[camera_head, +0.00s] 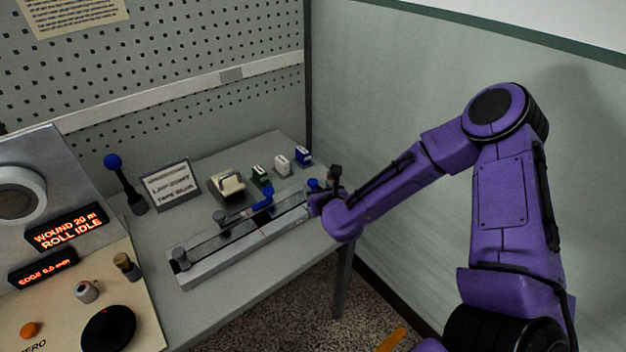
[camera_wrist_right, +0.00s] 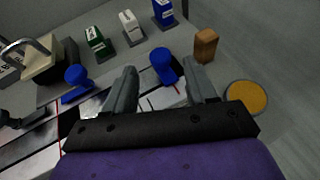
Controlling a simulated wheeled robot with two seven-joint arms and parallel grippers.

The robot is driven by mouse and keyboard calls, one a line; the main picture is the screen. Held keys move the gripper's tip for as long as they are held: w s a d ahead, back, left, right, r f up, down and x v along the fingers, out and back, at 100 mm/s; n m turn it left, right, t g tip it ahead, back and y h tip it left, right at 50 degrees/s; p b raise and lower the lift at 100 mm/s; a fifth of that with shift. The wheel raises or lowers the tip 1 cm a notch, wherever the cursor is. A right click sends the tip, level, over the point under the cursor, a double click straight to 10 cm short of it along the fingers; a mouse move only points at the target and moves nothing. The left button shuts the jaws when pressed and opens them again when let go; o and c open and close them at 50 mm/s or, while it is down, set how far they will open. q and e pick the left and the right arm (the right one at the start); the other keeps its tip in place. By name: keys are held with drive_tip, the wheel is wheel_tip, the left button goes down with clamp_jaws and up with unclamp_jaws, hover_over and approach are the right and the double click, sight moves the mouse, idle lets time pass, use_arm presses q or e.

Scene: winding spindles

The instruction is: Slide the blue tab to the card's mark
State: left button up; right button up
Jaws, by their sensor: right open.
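A long grey rail (camera_head: 215,262) with a slot and scale lies along the table. Two blue pieces are on it: a long blue piece with a knob (camera_head: 263,203) near the middle, and a blue knobbed tab (camera_head: 314,184) at the far right end. My right gripper (camera_head: 322,196) is at that right end. In the right wrist view its open fingers (camera_wrist_right: 164,78) stand either side of the tab's blue knob (camera_wrist_right: 163,62), with gaps visible. The other blue piece (camera_wrist_right: 76,78) is left of the fingers. A lettered card (camera_head: 170,184) stands behind the rail; its text is hard to read. Red lines cross the rail.
A beige clamp-like object (camera_head: 228,184) and green, white and blue small blocks (camera_head: 282,163) stand behind the rail. A blue-knobbed lever (camera_head: 124,182) is at back left. A control panel (camera_head: 60,255) fills the left. A brown block (camera_wrist_right: 205,44) is near the right finger.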

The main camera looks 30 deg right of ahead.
sight(313, 182)
drive_tip(key=x, duration=0.5)
drive_tip(key=shift+w+f+p, duration=0.15)
drive_tip(key=shift+f+p, duration=0.05)
drive_tip(key=shift+p, duration=0.2)
drive_tip(key=shift+c, duration=0.3)
clamp_jaws()
drive_tip(key=a+b, duration=0.1)
drive_tip(key=a, duration=0.1)
drive_tip(key=a+b, duration=0.1)
drive_tip(key=a, duration=0.1)
drive_tip(key=a+b, duration=0.1)
drive_tip(key=a, duration=0.1)
drive_tip(key=shift+s+f+b, duration=0.1)
drive_tip(key=shift+s+b, duration=0.2)
drive_tip(key=shift+b, duration=0.1)
drive_tip(key=shift+a, duration=0.2)
drive_tip(key=shift+d, duration=0.1)
